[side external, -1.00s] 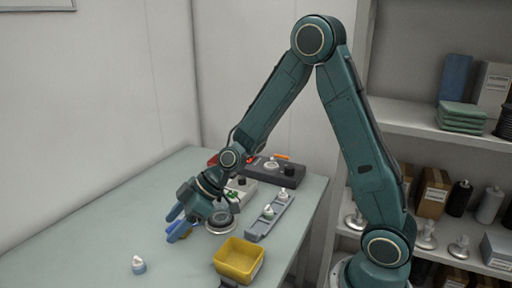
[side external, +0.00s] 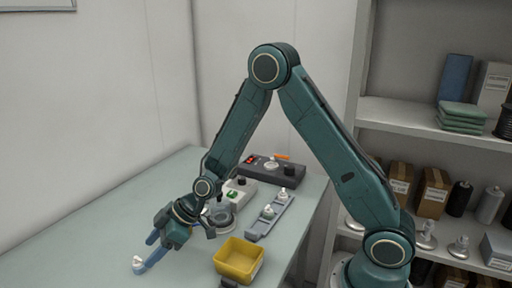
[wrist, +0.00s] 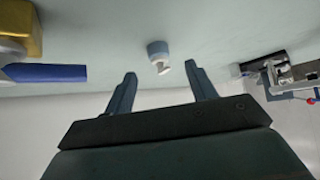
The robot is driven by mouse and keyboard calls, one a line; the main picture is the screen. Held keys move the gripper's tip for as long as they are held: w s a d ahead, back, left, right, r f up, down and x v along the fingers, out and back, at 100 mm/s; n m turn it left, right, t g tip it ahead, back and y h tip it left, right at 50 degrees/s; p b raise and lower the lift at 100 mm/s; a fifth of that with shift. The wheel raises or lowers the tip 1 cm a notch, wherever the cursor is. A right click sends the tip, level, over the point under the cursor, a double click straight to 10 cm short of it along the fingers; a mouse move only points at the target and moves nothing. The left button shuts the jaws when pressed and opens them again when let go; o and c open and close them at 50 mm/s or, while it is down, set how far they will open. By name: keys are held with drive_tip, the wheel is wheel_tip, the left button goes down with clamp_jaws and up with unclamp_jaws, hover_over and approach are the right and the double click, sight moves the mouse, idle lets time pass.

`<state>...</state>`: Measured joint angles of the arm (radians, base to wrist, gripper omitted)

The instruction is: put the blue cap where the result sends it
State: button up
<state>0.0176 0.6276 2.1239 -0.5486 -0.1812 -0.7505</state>
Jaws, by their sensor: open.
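The blue cap (side external: 138,264) is a small piece with a blue band and a white nozzle-like top. It stands on the table's near left part. In the wrist view the cap (wrist: 158,50) shows just beyond the fingertips, roughly midway between them. My gripper (side external: 148,251) is open and low beside the cap, with one finger overlapping it in the side view; contact cannot be told. A small device (side external: 237,192) with a green patch stands behind my gripper; no result is readable.
A yellow bin (side external: 239,260) stands at the table's front right. A grey rail (side external: 265,226) holds white-topped pieces. A dark control box (side external: 285,173) with a red display is at the back. A blue bar (wrist: 45,73) shows at the wrist view's left. The table's left is clear.

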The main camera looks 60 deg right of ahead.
sight(139, 266)
drive_tip(key=shift+a+f, duration=0.1)
drive_tip(key=shift+x, duration=2.5)
drive_tip(key=shift+w, duration=0.1)
drive_tip(key=shift+c, duration=0.5)
drive_tip(key=c, duration=0.7)
